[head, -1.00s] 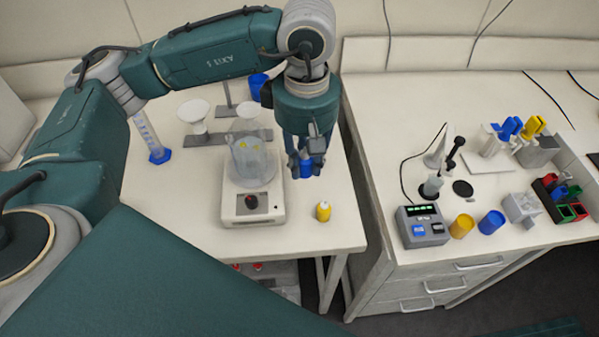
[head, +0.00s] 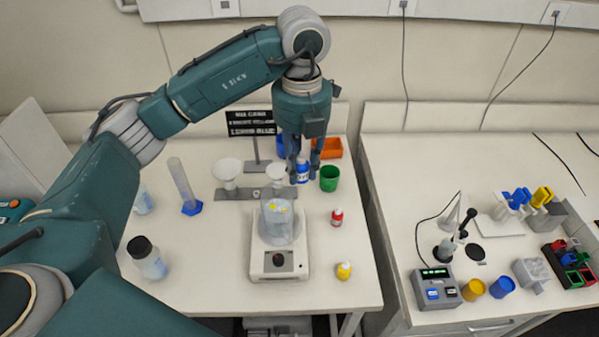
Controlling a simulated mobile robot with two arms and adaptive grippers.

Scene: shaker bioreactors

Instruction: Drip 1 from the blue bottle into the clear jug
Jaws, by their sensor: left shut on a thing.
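My left gripper (head: 304,172) is shut on the blue bottle (head: 302,174), a small blue bottle with a pale label, partly hidden by the fingers. The bottle looks upright, behind and slightly right of the clear jug; its height above the table is hard to tell. The clear jug (head: 276,226) stands on a white device (head: 279,263) with a dark knob, and yellow marks show near its rim. My right gripper is not in view.
A red bottle (head: 337,217) and a yellow bottle (head: 344,271) stand right of the device. A green cup (head: 329,179) and an orange tray (head: 327,148) are near the gripper. White funnels on a grey stand (head: 240,193) stand behind the jug. A dark-capped bottle (head: 147,258) is at left.

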